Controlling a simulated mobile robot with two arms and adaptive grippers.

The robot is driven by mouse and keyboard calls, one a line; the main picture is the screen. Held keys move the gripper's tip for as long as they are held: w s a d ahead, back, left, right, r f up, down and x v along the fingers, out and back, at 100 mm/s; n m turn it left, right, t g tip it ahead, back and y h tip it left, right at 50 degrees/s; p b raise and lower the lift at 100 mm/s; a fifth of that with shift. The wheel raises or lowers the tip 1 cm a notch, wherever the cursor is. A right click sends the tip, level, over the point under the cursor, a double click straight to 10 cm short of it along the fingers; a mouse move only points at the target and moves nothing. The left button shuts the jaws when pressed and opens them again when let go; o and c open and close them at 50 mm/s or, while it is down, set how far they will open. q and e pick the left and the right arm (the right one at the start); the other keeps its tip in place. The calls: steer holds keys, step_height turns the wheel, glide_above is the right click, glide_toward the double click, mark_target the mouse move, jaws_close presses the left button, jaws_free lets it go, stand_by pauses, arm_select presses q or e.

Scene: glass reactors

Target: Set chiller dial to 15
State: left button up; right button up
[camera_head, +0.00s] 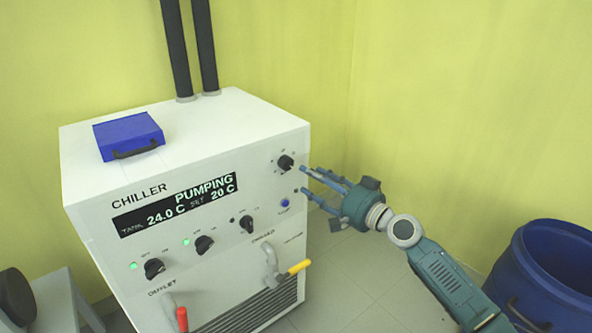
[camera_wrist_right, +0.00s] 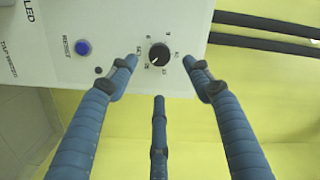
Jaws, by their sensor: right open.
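The white chiller (camera_head: 180,180) stands at the left in the head view, its display reading PUMPING, tank 24.0 C, set 20 C. Its black round dial (camera_head: 286,162), with a white pointer and small marks around it, sits at the front panel's upper right. In the right wrist view the dial (camera_wrist_right: 159,55) is ahead of the fingers. My right gripper (camera_head: 304,181) is open and empty, its blue fingers spread just right of the dial. In the right wrist view the fingertips lie around the dial's image, with no contact visible. My left gripper is not in view.
A blue button (camera_head: 285,203) is below the dial. Several black knobs, such as one (camera_head: 204,245), and red (camera_head: 182,318) and yellow (camera_head: 299,267) handles are lower on the panel. A blue case (camera_head: 128,135) lies on top. A blue barrel (camera_head: 550,270) stands right.

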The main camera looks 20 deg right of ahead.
mark_target(289, 165)
steer(key=x, duration=0.9)
steer(key=shift+f, duration=0.15)
steer(key=shift+s, duration=0.1)
steer(key=c, duration=1.2)
